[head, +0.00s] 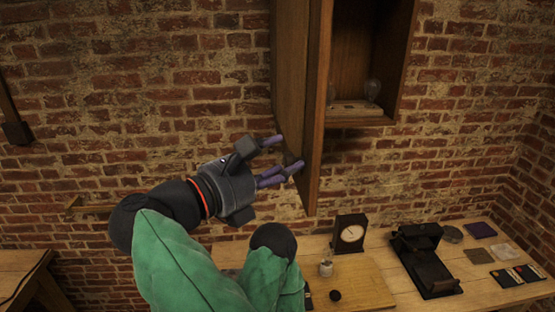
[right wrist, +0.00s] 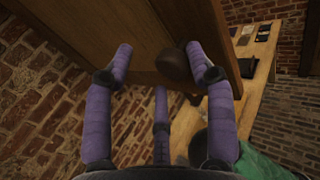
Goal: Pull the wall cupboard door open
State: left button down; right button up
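The wooden wall cupboard (head: 364,60) hangs on the brick wall, and its door (head: 292,80) stands swung well open toward me, so the inside shows. My right gripper (head: 281,157) is at the lower outer face of the door, near its free edge. In the right wrist view the gripper (right wrist: 160,66) has its purple fingers spread apart around a dark round knob (right wrist: 173,66) on the door (right wrist: 150,25). The knob is close to the right-hand finger; whether they touch I cannot tell. My left gripper is not in view.
Glass bulbs (head: 372,90) stand inside the cupboard. Below is a wooden bench (head: 480,240) with a dial meter (head: 349,234), a black device (head: 424,258), a small jar (head: 326,267) and several flat cards. Another wooden table (head: 22,265) is at the lower left.

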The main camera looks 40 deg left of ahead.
dwell(0.5)
notch_tip(320, 180, up, 10)
jog(key=shift+f, duration=0.1)
dwell(0.4)
dwell(0.5)
